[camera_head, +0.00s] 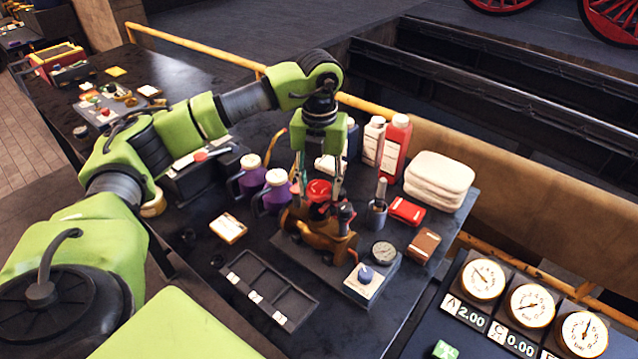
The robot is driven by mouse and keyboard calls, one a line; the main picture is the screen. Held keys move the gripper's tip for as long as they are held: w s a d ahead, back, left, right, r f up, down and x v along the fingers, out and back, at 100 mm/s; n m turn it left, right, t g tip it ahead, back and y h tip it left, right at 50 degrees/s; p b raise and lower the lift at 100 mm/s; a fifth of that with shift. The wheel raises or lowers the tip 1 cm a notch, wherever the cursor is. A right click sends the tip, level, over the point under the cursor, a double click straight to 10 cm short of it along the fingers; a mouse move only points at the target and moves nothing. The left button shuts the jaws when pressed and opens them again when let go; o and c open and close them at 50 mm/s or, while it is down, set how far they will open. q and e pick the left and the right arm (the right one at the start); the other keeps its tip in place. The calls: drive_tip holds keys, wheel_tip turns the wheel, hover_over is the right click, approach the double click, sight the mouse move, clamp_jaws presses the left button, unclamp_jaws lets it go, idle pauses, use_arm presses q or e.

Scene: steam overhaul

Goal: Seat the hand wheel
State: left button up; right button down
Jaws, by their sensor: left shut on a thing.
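The red hand wheel (319,188) is between the fingers of my left gripper (318,190), which is shut on it. The gripper points straight down over the brass valve body (318,230) on the dark bench. The wheel is at the top of the valve, but the fingers partly hide it. I cannot tell whether it rests on the stem or hangs just above. My right gripper is not in view.
A red bottle (395,147), folded white cloths (439,178) and a pressure gauge (383,252) are to the right. A divided tray (268,288) lies in front. Gauges on a panel (500,310) fill the lower right.

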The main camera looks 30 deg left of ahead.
use_arm(q)
drive_tip(key=shift+f, duration=0.2)
idle(0.3)
drive_tip(key=o, duration=1.4)
drive_tip(key=shift+o, duration=0.2)
drive_tip(key=o, duration=0.3)
drive_tip(key=shift+r, duration=0.15)
drive_tip(key=shift+r+p, duration=2.1)
drive_tip(key=shift+r, duration=1.1)
drive_tip(key=shift+s+f, duration=0.1)
drive_tip(key=shift+f, duration=0.05)
